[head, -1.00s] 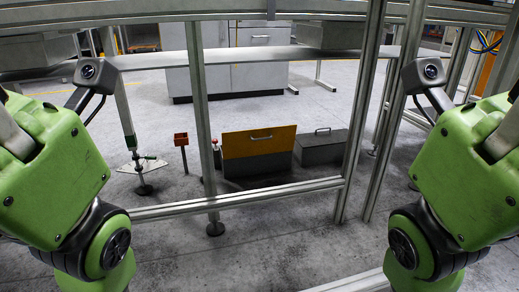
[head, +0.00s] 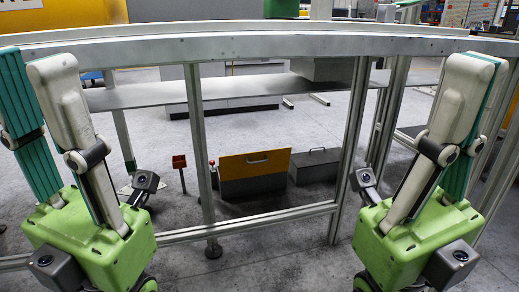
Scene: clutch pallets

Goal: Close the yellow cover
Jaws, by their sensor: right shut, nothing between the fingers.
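The yellow cover (head: 240,167) is a flat panel with a metal handle. It stands raised and upright-looking on a dark grey box (head: 255,187) on the floor, beyond the metal frame. My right gripper (head: 478,62) is at the right, its cream and teal fingers pointing up and together, with nothing in them. My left gripper (head: 33,58) is at the left edge, fingers up; its teal-padded finger stands apart from the cream one, and it looks empty. Both grippers are much nearer to me than the cover and do not touch it.
A metal frame with an upright post (head: 200,150) and a low rail (head: 260,217) stands between me and the cover. A grey box with a shut lid (head: 315,166) is right of the cover. A small red box on a post (head: 179,161) is left.

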